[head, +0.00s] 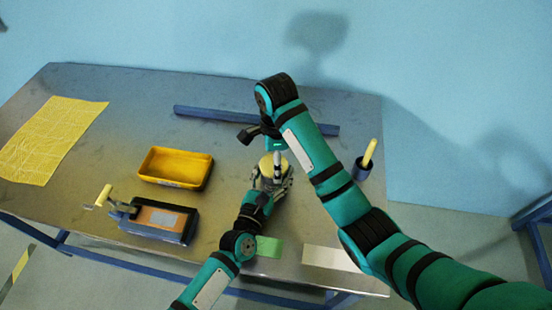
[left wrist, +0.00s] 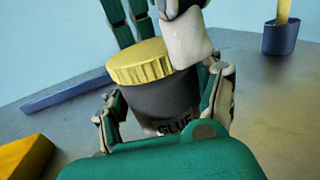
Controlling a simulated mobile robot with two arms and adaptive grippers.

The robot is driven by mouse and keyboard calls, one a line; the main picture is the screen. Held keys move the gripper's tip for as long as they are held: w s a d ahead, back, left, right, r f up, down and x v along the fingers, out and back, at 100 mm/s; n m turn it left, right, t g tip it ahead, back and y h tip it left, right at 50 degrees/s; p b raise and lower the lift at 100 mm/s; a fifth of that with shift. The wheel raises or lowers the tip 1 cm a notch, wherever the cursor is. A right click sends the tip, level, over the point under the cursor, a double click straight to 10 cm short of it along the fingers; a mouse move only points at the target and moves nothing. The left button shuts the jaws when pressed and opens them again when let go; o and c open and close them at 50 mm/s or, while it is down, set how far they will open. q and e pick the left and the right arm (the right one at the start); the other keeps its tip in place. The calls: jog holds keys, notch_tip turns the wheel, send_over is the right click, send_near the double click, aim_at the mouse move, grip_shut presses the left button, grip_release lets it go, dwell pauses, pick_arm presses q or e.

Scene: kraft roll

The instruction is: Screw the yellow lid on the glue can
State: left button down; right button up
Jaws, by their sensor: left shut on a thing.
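The dark glue can (left wrist: 160,103), with GLUE on its side, stands upright between the fingers of my left gripper (head: 273,183), which is shut on it. The ribbed yellow lid (left wrist: 141,63) sits on top of the can; it also shows in the head view (head: 266,166). I cannot tell how tightly it sits. My right gripper (head: 277,157) is right over the lid, and a pale finger of it (left wrist: 187,40) is at the lid's right edge in the left wrist view. Its other finger is not clear, so its grip is uncertain.
On the metal table (head: 120,100) are a yellow tray (head: 176,182), a dark box with a roller (head: 160,219), a yellow sheet (head: 48,138), a blue bar (head: 190,113) behind, and a dark cup (head: 361,171) at right. Green (head: 267,247) and white (head: 328,258) patches lie near the front edge.

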jog(key=shift+o, duration=0.5)
jog(key=shift+w+r, duration=0.3)
jog(key=shift+r, duration=0.55)
jog(key=shift+s+r, duration=0.2)
jog(key=shift+r, duration=0.35)
jog(key=shift+s+r, duration=0.1)
jog(key=shift+r, duration=0.75)
jog(key=shift+n, duration=0.3)
jog(key=shift+c, duration=0.2)
